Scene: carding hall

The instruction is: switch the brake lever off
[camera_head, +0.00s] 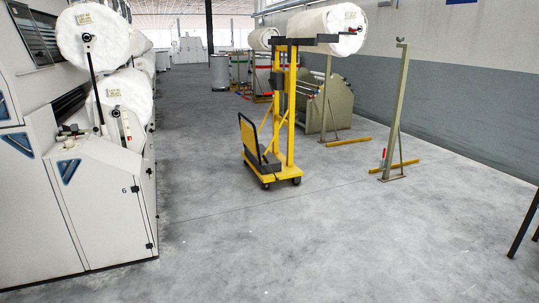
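No part labelled as a brake lever can be read at this distance. A dark upright rod (94,84) stands in front of the white rolls on the left machine (112,204). A small red and white part (383,158) shows low on the olive post at right. I cannot tell which of these is the brake lever, or its setting. Neither of my grippers is in view.
A yellow lift trolley (290,112) stands mid-floor, with a large white roll (328,26) at its top. An olive post (398,110) with a yellow floor bar stands to its right. Dark legs (523,222) show at the right edge. The grey floor (300,240) in front is clear.

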